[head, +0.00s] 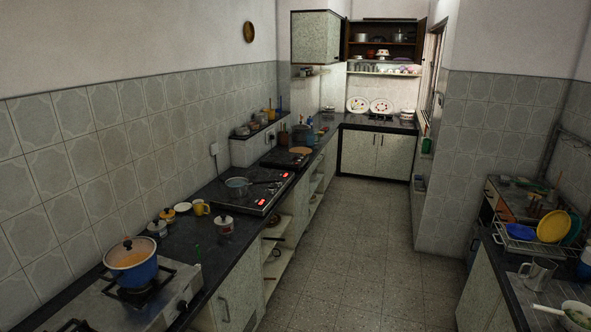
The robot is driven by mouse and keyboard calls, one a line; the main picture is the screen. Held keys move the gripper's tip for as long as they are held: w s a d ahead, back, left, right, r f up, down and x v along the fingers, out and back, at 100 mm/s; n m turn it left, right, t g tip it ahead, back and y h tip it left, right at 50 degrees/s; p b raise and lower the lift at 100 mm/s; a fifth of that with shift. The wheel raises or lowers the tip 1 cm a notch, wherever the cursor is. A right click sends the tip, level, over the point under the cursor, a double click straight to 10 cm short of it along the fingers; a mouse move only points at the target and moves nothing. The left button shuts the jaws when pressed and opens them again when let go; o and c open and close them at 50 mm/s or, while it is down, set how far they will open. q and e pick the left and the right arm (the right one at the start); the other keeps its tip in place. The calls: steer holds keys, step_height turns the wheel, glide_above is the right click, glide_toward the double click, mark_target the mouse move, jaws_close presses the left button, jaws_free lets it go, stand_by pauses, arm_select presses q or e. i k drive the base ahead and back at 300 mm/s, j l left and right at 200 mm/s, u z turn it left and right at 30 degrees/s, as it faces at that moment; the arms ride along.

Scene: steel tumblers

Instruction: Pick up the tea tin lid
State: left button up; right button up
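No tea tin lid can be told for certain at this size. Several small lidded metal canisters stand on the dark left counter: one (224,227) near its front edge, one (157,230) towards the wall, and one (168,215) behind that. They look upright, with dark knobs or tops. A small pale round disc (182,206) lies beside a yellow mug (201,208); I cannot tell whether it is a lid or a saucer. Neither of my grippers is in view.
A blue pot with an orange top (133,271) stands on the near-left stove (95,306). A pan (237,184) sits on a dark hob farther along. The tiled floor (345,250) is clear between the counters. A steel jug (536,276) and yellow plate (553,227) are at right.

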mark_target(223, 220)
steer(key=i+u, duration=0.1)
steer(key=i, duration=0.85)
steer(key=i+l, duration=0.2)
steer(key=i, duration=0.75)
steer(key=j+u, duration=0.05)
